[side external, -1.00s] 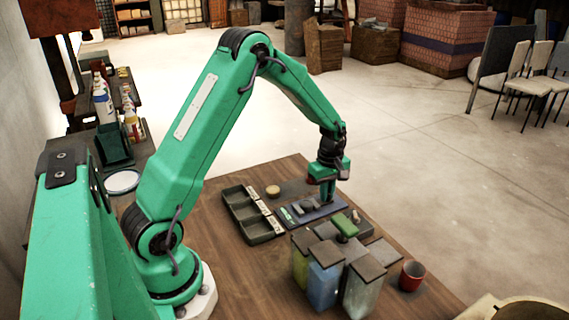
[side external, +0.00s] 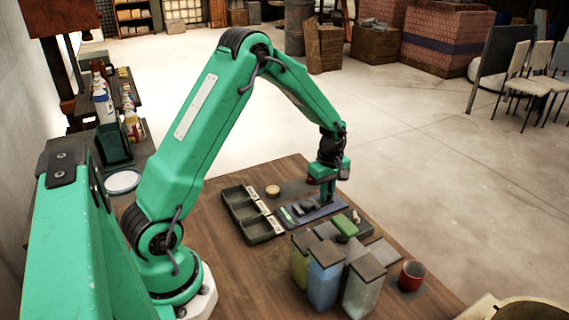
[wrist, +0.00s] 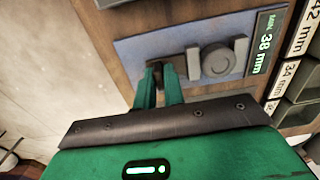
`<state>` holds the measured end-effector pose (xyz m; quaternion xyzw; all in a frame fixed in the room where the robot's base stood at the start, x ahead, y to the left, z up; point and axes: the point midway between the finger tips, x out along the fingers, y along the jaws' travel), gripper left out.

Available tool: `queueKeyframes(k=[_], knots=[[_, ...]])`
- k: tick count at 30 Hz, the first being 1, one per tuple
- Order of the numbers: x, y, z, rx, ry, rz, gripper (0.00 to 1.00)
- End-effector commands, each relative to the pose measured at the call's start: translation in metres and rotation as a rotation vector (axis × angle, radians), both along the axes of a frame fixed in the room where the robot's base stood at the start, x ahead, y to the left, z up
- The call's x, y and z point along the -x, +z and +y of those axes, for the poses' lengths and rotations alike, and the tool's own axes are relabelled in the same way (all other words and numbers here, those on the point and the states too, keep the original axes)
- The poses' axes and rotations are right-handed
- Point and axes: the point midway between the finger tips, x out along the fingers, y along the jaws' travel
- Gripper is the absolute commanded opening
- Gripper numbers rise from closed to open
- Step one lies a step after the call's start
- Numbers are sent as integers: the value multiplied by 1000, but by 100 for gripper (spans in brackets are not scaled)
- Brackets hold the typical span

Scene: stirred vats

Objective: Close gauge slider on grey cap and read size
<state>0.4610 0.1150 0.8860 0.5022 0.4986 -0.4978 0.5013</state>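The gauge (wrist: 130,48) is a blue-grey plate with a green display (wrist: 263,42) that reads 38 mm, with a small word beside the number. The round grey cap (wrist: 217,60) lies between two upright grey jaws. The slider jaw (wrist: 193,63) stands close against the cap's left side in the wrist view; contact is unclear. My gripper (wrist: 162,70) is down at the plate, left of that jaw, its green fingers a narrow gap apart. A small dark piece shows at the fingertips; I cannot tell whether they grip it. In the side view my gripper (side external: 327,198) is at the gauge's far end.
A dark tray (side external: 262,236) of bins stands beside the gauge; labels in the wrist view include 42 mm (wrist: 306,30) and 34 mm (wrist: 288,78).

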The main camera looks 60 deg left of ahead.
Motion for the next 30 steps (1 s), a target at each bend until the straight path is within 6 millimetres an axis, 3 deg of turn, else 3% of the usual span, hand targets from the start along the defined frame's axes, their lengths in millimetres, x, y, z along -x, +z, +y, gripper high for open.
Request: queueKeyframes(k=[1,30], knots=[[7,-4,-1,6,2,24,15],[3,54,0,2,0,7,15]])
